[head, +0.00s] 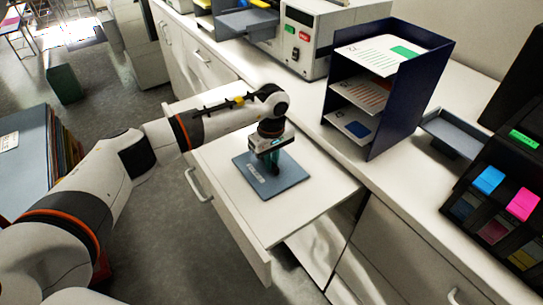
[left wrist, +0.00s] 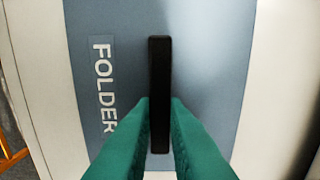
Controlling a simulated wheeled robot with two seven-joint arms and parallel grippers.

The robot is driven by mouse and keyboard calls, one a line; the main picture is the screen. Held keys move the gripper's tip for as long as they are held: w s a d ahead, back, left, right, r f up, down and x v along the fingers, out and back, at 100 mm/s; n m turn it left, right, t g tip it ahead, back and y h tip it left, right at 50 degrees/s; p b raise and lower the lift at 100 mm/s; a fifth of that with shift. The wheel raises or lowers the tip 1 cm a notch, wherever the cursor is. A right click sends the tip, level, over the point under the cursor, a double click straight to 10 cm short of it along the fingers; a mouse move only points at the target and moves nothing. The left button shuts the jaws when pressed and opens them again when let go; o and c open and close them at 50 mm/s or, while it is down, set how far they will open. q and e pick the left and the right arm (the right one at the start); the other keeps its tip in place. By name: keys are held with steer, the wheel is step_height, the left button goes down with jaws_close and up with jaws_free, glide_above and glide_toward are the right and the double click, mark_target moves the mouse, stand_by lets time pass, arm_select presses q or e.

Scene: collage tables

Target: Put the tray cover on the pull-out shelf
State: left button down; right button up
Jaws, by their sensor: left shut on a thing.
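The tray cover (head: 290,181) is a flat grey-blue plate with a white FOLDER label and a black upright handle (left wrist: 159,65). It lies level over the white pull-out shelf (head: 322,189), within its edges; I cannot tell whether it rests on the shelf or hangs just above it. My left gripper (head: 272,165) points down at the middle of the plate. Its green fingers are shut on the black handle, as the left wrist view (left wrist: 160,120) shows. The plate (left wrist: 208,60) fills most of that view. My right gripper is in neither view.
A dark blue sorter (head: 404,105) with papers stands on the counter (head: 300,98) behind the shelf. A white machine (head: 312,40) stands at the back. A grey tray (head: 455,135) and black bins with coloured labels (head: 490,205) are at right. The shelf is clear around the plate.

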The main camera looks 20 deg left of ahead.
arm_select(q)
steer(key=c, duration=1.5)
jaws_free()
steer(key=shift+f, duration=0.1)
steer(key=shift+o, duration=0.2)
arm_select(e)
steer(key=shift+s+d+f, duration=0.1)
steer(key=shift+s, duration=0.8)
